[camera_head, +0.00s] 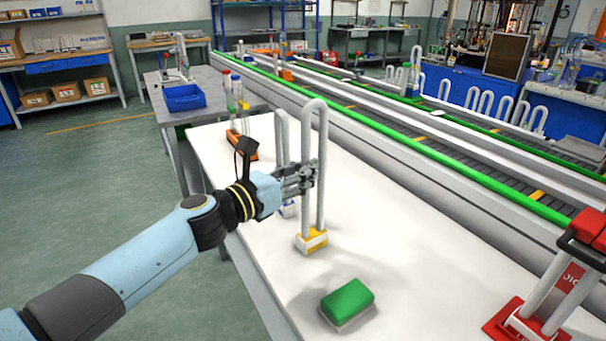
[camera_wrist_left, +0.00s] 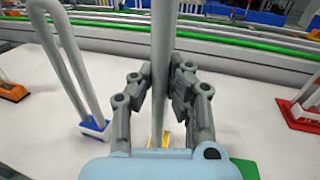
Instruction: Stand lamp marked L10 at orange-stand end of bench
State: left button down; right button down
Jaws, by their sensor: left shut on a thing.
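My left gripper (camera_head: 308,178) is shut around a tube of a U-shaped lamp with a yellow-and-white base (camera_head: 311,241). It also shows in the left wrist view (camera_wrist_left: 160,85), with the lamp tube upright between the fingers. The base is at or just above the white bench (camera_head: 410,235); I cannot tell which. A second U-shaped lamp (camera_head: 281,135) with a blue-and-white base (camera_wrist_left: 94,128) stands behind, left of the gripper in the wrist view. The orange stand (camera_head: 252,152) holds upright tubes at the bench's far end. No L10 mark is readable. My right gripper is out of view.
A green block (camera_head: 347,299) lies on the near bench. A red stand (camera_head: 500,322) with a lamp is at the right. A conveyor with a green rail (camera_head: 440,157) runs along the bench's back. Bare bench lies between the green block and red stand.

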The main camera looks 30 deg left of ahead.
pick_arm(q)
jog(key=shift+f, duration=0.2)
jog(key=c, duration=1.4)
grip_release()
jog(key=shift+r, duration=0.15)
jog(key=b+v, duration=1)
jog(key=v, duration=0.2)
